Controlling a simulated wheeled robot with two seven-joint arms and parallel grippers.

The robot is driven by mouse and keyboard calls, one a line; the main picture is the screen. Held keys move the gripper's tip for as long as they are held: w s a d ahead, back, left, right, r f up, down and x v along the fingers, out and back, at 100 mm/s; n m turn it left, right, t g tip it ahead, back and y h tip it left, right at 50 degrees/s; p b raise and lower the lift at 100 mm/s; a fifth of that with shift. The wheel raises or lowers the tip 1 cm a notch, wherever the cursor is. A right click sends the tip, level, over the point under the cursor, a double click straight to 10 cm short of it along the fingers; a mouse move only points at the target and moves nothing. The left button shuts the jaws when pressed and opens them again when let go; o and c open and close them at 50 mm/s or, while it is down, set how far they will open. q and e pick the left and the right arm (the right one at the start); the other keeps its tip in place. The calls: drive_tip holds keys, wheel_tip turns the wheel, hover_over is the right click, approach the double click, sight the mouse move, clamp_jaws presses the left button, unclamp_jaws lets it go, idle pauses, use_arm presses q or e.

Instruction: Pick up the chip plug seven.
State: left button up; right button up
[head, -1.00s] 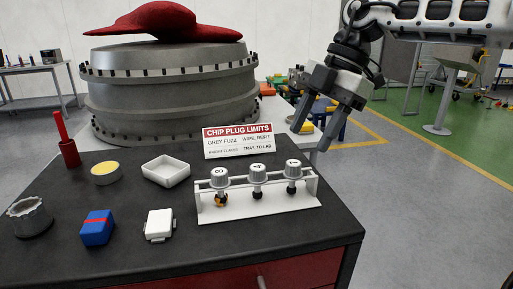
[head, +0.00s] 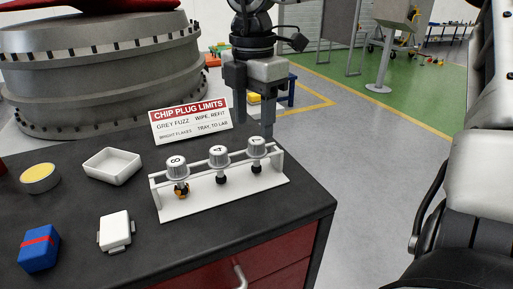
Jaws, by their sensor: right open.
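The rack (head: 225,196) is white and stands on the dark bench top, holding three grey-capped plugs in a row. The rightmost plug, which I take as chip plug seven (head: 257,147), has a small digit on its cap that is hard to read. Plug four (head: 219,156) is in the middle and plug eight (head: 177,167), with gold-coloured bits at its lower end, is at the left. My right gripper (head: 254,128) points down with its fingers apart and empty, just above and behind the rightmost plug. My left gripper is not in view.
A chip plug limits sign (head: 191,121) stands behind the rack. A white tray (head: 112,166), a yellow-topped tin (head: 40,178), a white box (head: 116,231) and a blue block with a red band (head: 39,248) lie to the left. The bench's right edge is close to the rack.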

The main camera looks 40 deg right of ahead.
sight(256, 140)
drive_tip(key=f, duration=0.2)
drive_tip(key=d+f+p, duration=0.1)
drive_tip(key=f, duration=0.1)
drive_tip(key=shift+w+f, duration=0.2)
drive_tip(key=shift+f, duration=0.4)
drive_tip(key=c, duration=0.9)
